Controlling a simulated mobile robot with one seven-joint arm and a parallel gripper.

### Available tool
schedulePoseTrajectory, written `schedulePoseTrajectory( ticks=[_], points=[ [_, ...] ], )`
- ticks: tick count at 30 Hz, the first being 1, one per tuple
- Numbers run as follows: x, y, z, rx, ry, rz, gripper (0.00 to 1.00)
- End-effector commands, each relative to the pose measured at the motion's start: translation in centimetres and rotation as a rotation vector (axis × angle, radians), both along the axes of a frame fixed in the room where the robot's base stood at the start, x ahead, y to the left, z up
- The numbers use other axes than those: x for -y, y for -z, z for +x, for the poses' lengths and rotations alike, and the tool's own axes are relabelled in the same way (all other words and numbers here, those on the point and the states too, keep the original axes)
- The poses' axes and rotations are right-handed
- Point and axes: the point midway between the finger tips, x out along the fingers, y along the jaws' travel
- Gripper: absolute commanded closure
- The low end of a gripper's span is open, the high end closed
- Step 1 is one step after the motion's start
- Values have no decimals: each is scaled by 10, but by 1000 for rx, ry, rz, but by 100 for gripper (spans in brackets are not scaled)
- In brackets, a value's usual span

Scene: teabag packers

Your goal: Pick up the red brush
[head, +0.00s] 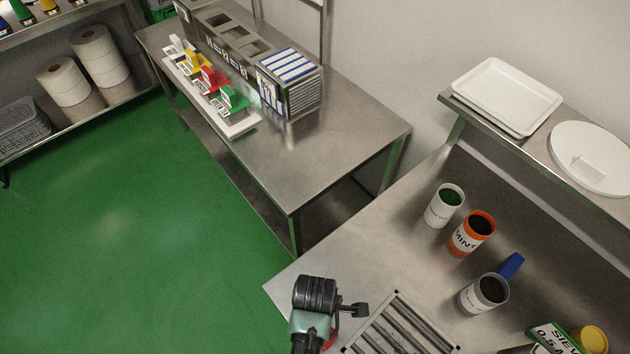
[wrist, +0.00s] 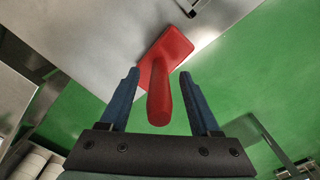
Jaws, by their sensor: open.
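The red brush (wrist: 159,98) shows in the wrist view, its handle toward me and its wider flat end over the steel table's edge. My gripper (wrist: 160,74) is open, with one blue finger on each side of the handle. Gaps show between the fingers and the handle, so it is not gripped. In the head view only a sliver of red (head: 331,339) shows beside my dark wrist. My arm hides the rest of the brush and the fingers there.
The steel table (head: 345,264) holds a slatted metal rack (head: 398,328) right of my wrist. Farther right stand a white cup (head: 444,207), an orange cup (head: 471,235) and a grey cup (head: 483,297) with a blue scoop (head: 511,265). Green floor (head: 130,250) is clear on the left.

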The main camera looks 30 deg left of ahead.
Motion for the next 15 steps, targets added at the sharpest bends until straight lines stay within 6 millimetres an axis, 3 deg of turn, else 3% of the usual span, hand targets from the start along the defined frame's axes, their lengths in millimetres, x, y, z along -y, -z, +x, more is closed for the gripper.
schedulePoseTrajectory(
  ticks=[2,12,15],
  points=[
    [0,0,0,0,0,0,40],
    [0,0,0,0,0,0,100],
    [0,0,0,0,0,0,100]
  ],
)
